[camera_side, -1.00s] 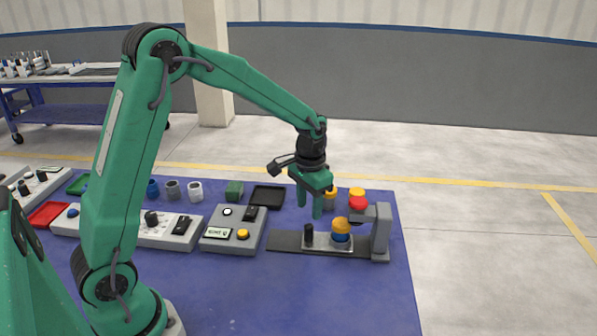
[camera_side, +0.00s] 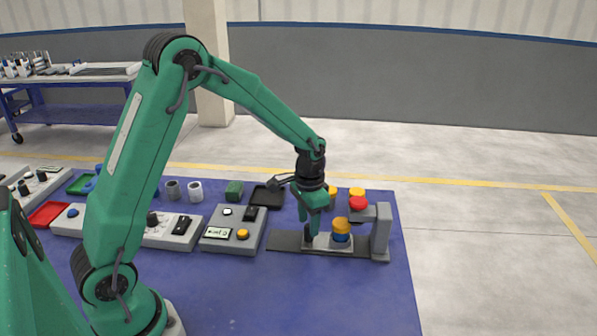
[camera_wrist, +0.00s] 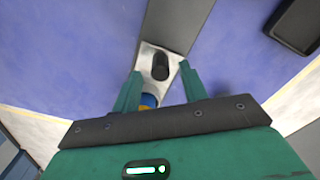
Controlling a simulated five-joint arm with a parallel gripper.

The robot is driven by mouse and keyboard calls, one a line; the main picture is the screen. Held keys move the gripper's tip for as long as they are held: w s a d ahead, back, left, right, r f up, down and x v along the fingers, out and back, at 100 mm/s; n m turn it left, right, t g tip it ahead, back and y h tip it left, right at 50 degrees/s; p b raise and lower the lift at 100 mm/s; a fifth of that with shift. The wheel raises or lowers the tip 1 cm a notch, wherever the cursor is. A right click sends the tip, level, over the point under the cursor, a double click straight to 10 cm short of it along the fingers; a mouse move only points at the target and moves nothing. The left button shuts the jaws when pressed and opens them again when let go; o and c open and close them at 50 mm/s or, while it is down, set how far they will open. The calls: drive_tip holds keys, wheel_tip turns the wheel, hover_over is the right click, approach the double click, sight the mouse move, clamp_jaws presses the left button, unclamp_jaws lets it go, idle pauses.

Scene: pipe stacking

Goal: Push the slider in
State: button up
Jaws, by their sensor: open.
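The slider (camera_side: 322,244) is a light grey carriage on a dark rail (camera_side: 287,242). In the wrist view its black knob (camera_wrist: 160,67) stands up from the light plate, roughly between my two fingers and just past their tips. My gripper (camera_side: 309,236) points down at the knob's place, open. I cannot tell whether a finger touches the knob.
A grey control box (camera_side: 232,230) with a yellow button stands left of the rail. A black tray (camera_side: 267,196) and a green block (camera_side: 234,188) lie behind it. The blue mat (camera_side: 300,290) in front is clear.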

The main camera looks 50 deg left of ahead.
drive_tip(key=shift+f, duration=1.4)
clamp_jaws()
